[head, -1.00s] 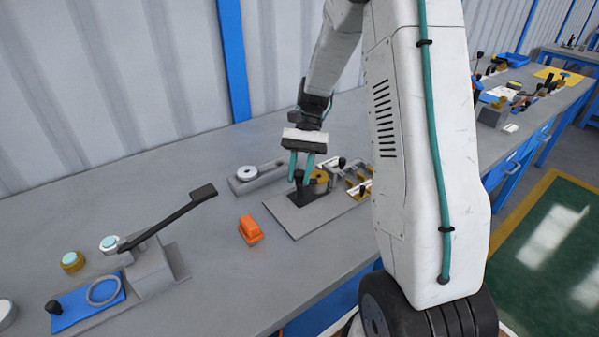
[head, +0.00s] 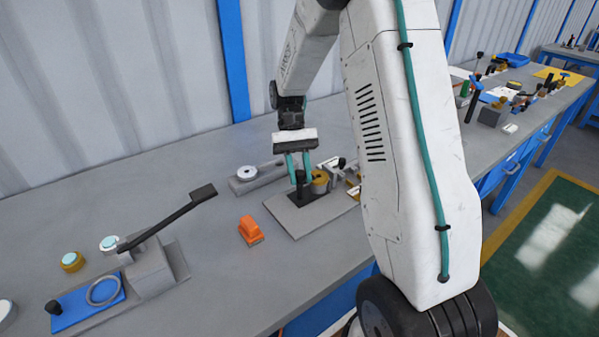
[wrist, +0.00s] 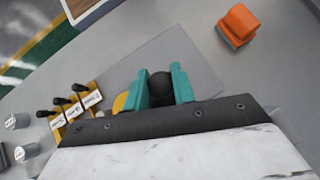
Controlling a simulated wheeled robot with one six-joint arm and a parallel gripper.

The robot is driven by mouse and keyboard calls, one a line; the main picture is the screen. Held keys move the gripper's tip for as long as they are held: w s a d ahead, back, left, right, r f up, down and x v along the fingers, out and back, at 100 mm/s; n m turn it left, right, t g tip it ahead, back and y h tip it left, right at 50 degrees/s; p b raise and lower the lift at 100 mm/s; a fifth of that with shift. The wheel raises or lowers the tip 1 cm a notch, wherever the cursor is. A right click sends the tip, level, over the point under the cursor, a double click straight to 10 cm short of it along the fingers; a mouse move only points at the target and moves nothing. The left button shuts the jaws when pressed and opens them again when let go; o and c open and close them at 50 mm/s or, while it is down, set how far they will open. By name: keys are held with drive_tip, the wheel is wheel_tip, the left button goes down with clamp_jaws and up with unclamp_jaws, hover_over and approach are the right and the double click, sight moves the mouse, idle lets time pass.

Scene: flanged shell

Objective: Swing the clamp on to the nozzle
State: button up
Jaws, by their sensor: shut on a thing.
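My gripper (head: 299,178) is shut on the black knob (wrist: 160,84) of an upright handle, one teal finger on each side of it. I take this handle to be part of the clamp. Its dark foot (head: 307,193) rests on a grey plate (head: 291,222). The brass-coloured round part (head: 320,186), which looks like the nozzle, stands just right of the handle. In the wrist view the brass part (wrist: 120,103) shows just left of the fingers, partly hidden by them. The head view does not show clearly whether clamp and nozzle touch.
An orange block (head: 250,230) sits left of the plate. A grey holder with a white ring (head: 247,174) stands behind. A long-levered press (head: 152,265) is at the left. Small black levers on yellow mounts (wrist: 72,108) stand beside the plate. Bare bench lies between press and orange block.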

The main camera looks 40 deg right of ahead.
drive_tip(key=o, duration=1)
drive_tip(key=v, duration=0.8)
drive_tip(key=s+a+r+n+t+h, duration=0.1)
drive_tip(key=s+a+r+t, duration=0.2)
drive_tip(key=s, duration=0.6)
drive_tip(key=s+a+r+n+t+h, duration=0.1)
drive_tip(key=s+a+r+n+t, duration=0.1)
drive_tip(key=s+a, duration=0.3)
drive_tip(key=s+a+r+n+t+h, duration=0.1)
drive_tip(key=s+a+r+t, duration=0.3)
drive_tip(key=s, duration=0.9)
drive_tip(key=shift+r+t, duration=0.15)
drive_tip(key=shift+t, duration=0.25)
